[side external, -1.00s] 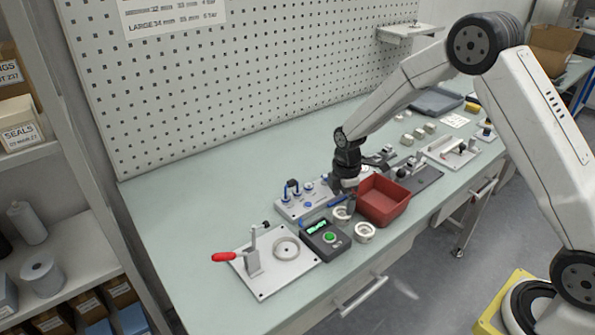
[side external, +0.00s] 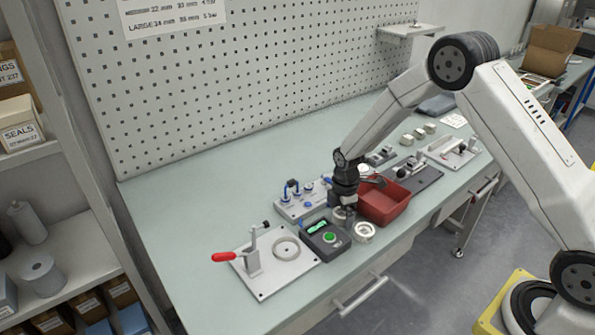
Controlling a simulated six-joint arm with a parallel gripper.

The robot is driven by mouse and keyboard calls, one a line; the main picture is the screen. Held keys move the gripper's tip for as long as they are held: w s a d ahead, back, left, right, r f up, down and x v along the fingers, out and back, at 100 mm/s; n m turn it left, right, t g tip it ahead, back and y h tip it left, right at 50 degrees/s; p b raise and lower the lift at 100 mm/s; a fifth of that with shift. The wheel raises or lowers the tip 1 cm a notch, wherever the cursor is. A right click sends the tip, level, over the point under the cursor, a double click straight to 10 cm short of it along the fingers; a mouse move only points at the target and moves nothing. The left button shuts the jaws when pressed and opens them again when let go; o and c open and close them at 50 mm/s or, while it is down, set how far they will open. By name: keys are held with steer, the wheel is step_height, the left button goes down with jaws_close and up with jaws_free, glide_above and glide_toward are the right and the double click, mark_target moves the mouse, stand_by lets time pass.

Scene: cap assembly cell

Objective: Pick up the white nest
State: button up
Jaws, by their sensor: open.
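Two small white ring-shaped nests are near the front edge of the bench. One white nest (side external: 338,213) is partly hidden behind my gripper. The other white nest (side external: 364,232) sits to its right and closer to the edge, in full view. My gripper (side external: 348,215) points down, open, at the first nest. I cannot tell whether its fingers are around that nest or just beside it.
A red bin (side external: 384,205) stands close on the right of my gripper. Further left is a plate with a red-handled clamp (side external: 265,262).

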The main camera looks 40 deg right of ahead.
steer(key=c, duration=1.2)
steer(key=shift+r, duration=0.15)
steer(key=shift+r, duration=0.75)
steer(key=shift+s+a+r, duration=0.15)
steer(key=shift+s+r, duration=1.7)
steer(key=shift+s, duration=0.5)
steer(key=shift+s+a+r, duration=0.15)
steer(key=shift+s+r, duration=1.75)
steer(key=shift+s, duration=0.4)
steer(key=shift+s+a+r, duration=0.15)
steer(key=shift+s+r, duration=1.7)
steer(key=shift+s, duration=0.5)
steer(key=shift+w, duration=0.1)
